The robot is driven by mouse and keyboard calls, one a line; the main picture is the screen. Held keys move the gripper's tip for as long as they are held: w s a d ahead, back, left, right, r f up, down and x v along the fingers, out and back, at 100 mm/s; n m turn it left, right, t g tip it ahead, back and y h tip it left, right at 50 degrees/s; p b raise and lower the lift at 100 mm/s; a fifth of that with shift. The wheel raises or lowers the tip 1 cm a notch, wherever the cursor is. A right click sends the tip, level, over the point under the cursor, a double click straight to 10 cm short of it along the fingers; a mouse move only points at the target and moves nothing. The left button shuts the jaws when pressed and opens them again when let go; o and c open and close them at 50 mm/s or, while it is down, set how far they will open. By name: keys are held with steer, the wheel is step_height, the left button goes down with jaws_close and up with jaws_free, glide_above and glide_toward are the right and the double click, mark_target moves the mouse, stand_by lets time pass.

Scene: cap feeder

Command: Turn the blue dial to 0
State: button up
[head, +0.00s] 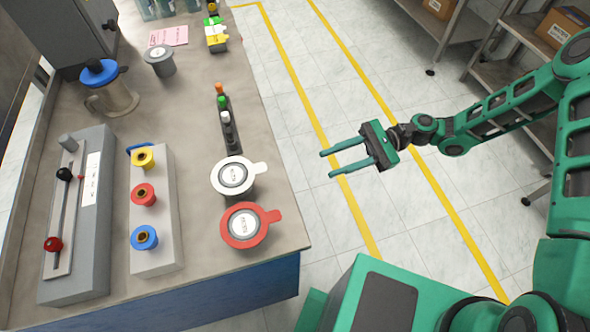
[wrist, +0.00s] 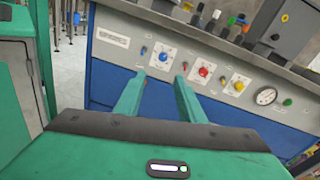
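The blue dial (wrist: 163,57) sits on a white square plate on the bench's front panel in the wrist view. Its pointer and scale marks are too small to read. A red dial (wrist: 203,71) and a yellow dial (wrist: 239,86) sit to its right on similar plates. My gripper (wrist: 158,78) is open and empty, and the blue dial appears beyond and between its fingertips. In the head view my gripper (head: 325,164) hangs over the floor, to the right of the bench and apart from it. The dials are hidden in the head view.
A round gauge (wrist: 266,95) and green button (wrist: 287,102) are farther right. On the benchtop (head: 195,100) a red-lidded pot (head: 268,217) and white-lidded pot (head: 258,168) stand near the edge. Floor between gripper and bench is clear.

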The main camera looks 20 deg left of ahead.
steer(key=x, duration=1.1)
steer(key=shift+a+r+y, duration=0.3)
steer(key=shift+a+r, duration=0.15)
steer(key=shift+s, duration=0.1)
steer(key=shift+c, duration=0.2)
